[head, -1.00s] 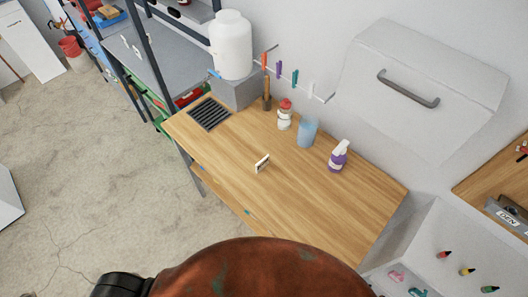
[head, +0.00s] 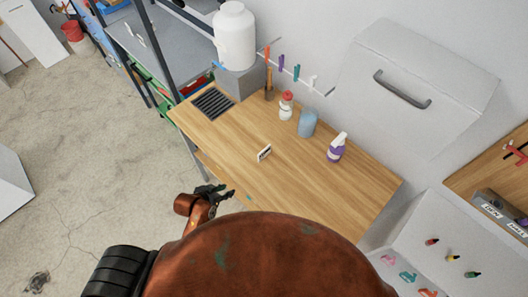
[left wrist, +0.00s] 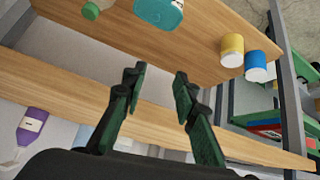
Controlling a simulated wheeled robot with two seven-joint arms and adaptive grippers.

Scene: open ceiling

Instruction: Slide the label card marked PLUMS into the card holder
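A small pale upright piece with dark marks (head: 264,153) stands on the wooden worktop, near its front edge. Its marks are too small to read, and I cannot tell whether it is the PLUMS card, the card holder, or both. My left gripper (head: 222,190) is beside the worktop's front edge, to the left of and nearer than this piece, and apart from it. In the left wrist view the fingers of my left gripper (left wrist: 159,74) are spread, with nothing between them. My right gripper is not in view.
On the worktop (head: 290,190) stand a red-capped bottle (head: 286,106), a blue cup (head: 307,123) and a purple spray bottle (head: 337,147). A white water jug (head: 234,38) stands at the back. The left wrist view shows a teal container (left wrist: 160,13), a yellow can (left wrist: 232,50) and a blue can (left wrist: 255,65).

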